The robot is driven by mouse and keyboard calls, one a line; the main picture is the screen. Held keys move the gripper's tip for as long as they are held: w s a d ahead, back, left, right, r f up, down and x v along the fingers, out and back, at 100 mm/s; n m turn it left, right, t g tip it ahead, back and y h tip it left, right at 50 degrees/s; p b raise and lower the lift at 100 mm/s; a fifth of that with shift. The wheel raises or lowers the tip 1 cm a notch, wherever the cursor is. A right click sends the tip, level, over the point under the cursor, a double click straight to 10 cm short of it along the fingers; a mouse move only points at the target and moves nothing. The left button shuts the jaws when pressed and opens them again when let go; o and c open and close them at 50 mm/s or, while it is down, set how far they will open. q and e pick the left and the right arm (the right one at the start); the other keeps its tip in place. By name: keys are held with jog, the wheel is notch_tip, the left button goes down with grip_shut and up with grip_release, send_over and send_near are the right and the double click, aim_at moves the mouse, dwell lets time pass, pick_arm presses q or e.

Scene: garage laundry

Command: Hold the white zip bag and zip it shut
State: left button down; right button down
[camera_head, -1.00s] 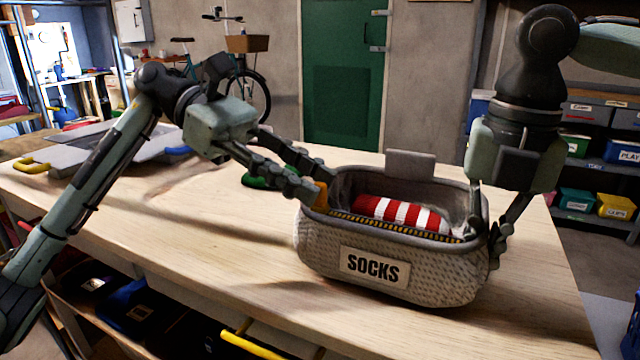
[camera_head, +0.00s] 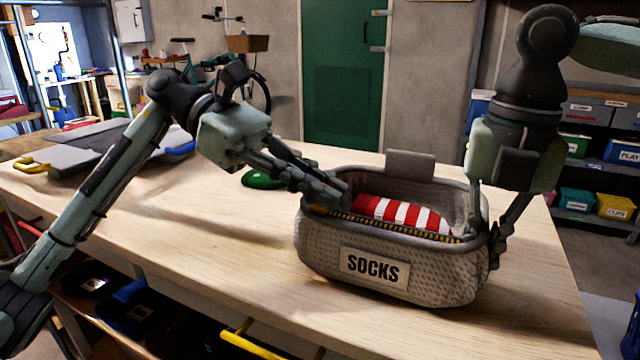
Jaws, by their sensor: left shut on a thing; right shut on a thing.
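The zip bag (camera_head: 328,262) looks grey and woven rather than white and stands upright on the table, labelled SOCKS. Its top is open, and a dark and yellow zip strip (camera_head: 395,230) runs along the front rim. A red-and-white striped bundle (camera_head: 400,214) lies inside. My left gripper (camera_head: 332,190) is shut at the bag's left end, with a small orange zip tab (camera_head: 320,209) partly showing below its fingers. My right gripper (camera_head: 484,240) is shut on the bag's right end, one finger inside the rim and one outside. The fingers hide what they grip.
A green object (camera_head: 262,180) lies on the wooden table (camera_head: 190,245) behind and left of the bag. A grey case with a yellow handle (camera_head: 70,160) lies at the far left. The table's front left area is clear. Shelves with bins (camera_head: 600,150) stand at right.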

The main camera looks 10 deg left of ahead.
aim_at(453, 242)
pick_arm(q)
jog(key=s+d, duration=0.1)
jog(key=d, duration=0.4)
jog(key=s+d, duration=0.1)
jog(key=d, duration=0.4)
jog(key=s+d, duration=0.1)
jog(key=d, duration=0.4)
jog(key=shift+d, duration=0.1)
pick_arm(e)
jog(key=shift+a, duration=0.1)
pick_arm(q)
jog(key=c, duration=1.6)
grip_release()
jog(key=shift+v, duration=4.05)
pick_arm(e)
jog(key=c, duration=1.6)
grip_release()
jog(key=shift+c, duration=0.2)
